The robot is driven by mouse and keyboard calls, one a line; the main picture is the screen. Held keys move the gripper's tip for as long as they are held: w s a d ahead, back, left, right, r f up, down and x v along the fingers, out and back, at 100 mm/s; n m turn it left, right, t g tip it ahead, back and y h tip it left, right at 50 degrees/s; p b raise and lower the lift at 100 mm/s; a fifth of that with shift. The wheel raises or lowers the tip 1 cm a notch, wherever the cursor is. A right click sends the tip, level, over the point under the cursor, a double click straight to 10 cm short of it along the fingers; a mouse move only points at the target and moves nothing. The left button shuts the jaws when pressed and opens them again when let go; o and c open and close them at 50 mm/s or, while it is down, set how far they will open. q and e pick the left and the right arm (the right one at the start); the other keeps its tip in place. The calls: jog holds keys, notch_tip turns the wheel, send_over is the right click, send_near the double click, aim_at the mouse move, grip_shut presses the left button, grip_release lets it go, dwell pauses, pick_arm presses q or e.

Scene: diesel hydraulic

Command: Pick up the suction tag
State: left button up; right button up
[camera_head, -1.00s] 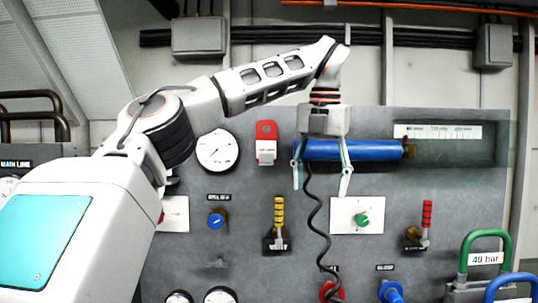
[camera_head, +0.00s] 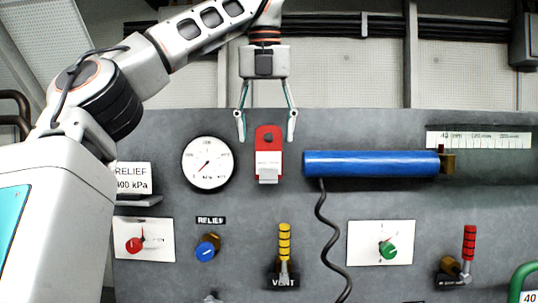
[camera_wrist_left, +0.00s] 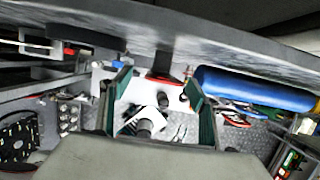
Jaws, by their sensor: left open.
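A red tag (camera_head: 268,137) with a white lower label hangs on the grey panel, left of the blue cylinder. It is the only tag-like thing I see, and its label is too small to read. My left gripper (camera_head: 266,125) points down with its fingers spread, one on each side of the tag's upper part. I cannot tell whether they touch it. In the left wrist view the open left gripper (camera_wrist_left: 158,92) has a red edge (camera_wrist_left: 165,78) between its fingers, probably the tag seen from above. My right gripper is not in view.
The blue cylinder (camera_head: 370,163) with a coiled black cord (camera_head: 325,225) sticks out right of the tag. A round gauge (camera_head: 208,162) is to its left. The yellow vent lever (camera_head: 284,243), blue relief knob (camera_head: 207,248) and green knob (camera_head: 387,250) are lower on the grey panel (camera_head: 335,125).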

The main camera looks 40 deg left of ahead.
aim_at(269, 159)
pick_arm(q)
jog(key=x, duration=0.7)
jog(key=shift+w+d+f, duration=0.1)
jog(key=shift+w, duration=0.15)
jog(key=shift+d, duration=0.1)
jog(key=c, duration=1)
